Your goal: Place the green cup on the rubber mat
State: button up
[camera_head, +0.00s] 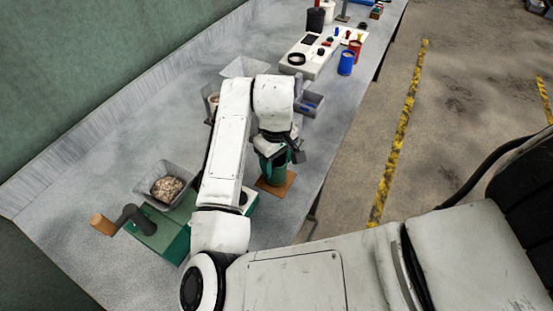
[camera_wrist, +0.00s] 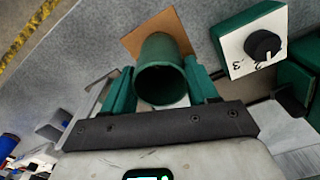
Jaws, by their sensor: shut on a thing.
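The green cup (camera_wrist: 163,72) is between the two green fingers of my gripper (camera_wrist: 160,78), which is shut on it. Its round open mouth faces the wrist camera. In the head view the cup (camera_head: 271,172) is partly hidden by my wrist and fingers. The brown square rubber mat (camera_head: 277,189) lies on the bench below the cup. In the wrist view the mat (camera_wrist: 150,26) shows behind the cup's far end, with part of it covered. The cup looks over the mat; I cannot tell whether its base touches it.
A green hand-cranked machine (camera_head: 163,229) and a grey bin of grain (camera_head: 165,186) stand left of my arm. A white panel with a black knob (camera_wrist: 252,47) is close beside the mat. Grey trays, a blue cup (camera_head: 346,62) and a red cup (camera_head: 354,50) stand farther back.

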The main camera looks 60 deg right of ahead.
jog(key=shift+f, duration=0.25)
jog(key=shift+f, duration=0.15)
jog(key=o, duration=1.2)
jog(key=shift+c, duration=0.2)
notch_tip(320, 180, up, 12)
jog(key=shift+r, duration=0.2)
